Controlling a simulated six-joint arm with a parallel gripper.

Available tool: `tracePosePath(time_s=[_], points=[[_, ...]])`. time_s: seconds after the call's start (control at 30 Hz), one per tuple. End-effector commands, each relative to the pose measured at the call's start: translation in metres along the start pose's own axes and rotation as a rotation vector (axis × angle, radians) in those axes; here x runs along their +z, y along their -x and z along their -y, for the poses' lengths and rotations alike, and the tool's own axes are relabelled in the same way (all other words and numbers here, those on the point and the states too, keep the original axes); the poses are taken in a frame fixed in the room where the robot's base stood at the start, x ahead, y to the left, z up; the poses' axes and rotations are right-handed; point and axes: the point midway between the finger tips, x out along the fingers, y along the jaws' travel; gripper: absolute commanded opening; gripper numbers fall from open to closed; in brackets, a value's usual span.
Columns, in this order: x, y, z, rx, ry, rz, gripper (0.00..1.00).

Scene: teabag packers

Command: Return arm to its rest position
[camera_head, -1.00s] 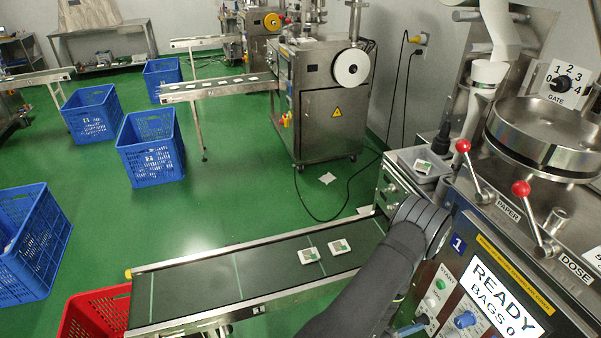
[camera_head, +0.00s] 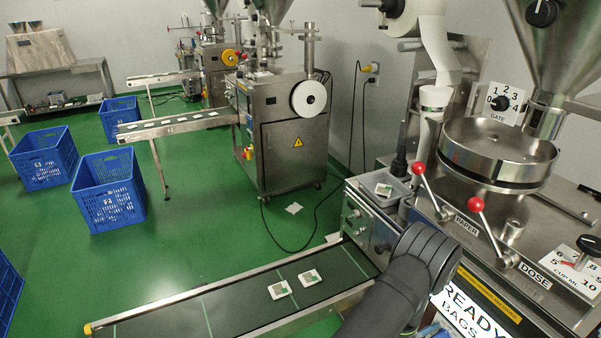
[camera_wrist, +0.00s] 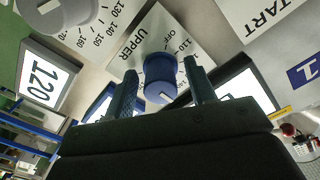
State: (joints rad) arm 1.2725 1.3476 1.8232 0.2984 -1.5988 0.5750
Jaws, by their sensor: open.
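My gripper (camera_wrist: 163,92) shows in the wrist view with its two fingers apart. A blue knob (camera_wrist: 160,73) on a white dial plate marked UPPER (camera_wrist: 128,50) appears between and beyond the fingertips. I cannot tell whether the fingers touch it, but they look apart from it. In the head view my dark arm crosses the lower right in front of the packing machine, and my gripper is hidden there.
The conveyor (camera_head: 235,305) carries two teabags (camera_head: 279,290) (camera_head: 310,277). Red-knobbed levers (camera_head: 477,204) stand on the machine. A grey tray (camera_head: 384,187) sits beside them. Blue crates (camera_head: 108,190) stand on the green floor. Another machine (camera_head: 293,140) stands behind.

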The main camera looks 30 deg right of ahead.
Motion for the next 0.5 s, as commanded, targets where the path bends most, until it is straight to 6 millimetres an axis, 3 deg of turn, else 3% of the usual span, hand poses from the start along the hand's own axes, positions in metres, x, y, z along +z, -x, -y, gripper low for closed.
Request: tracePosePath(time_s=[0.5], points=[[-0.0001, 0.0005, -0.0010, 0.000, 0.421, 0.000, 0.51]])
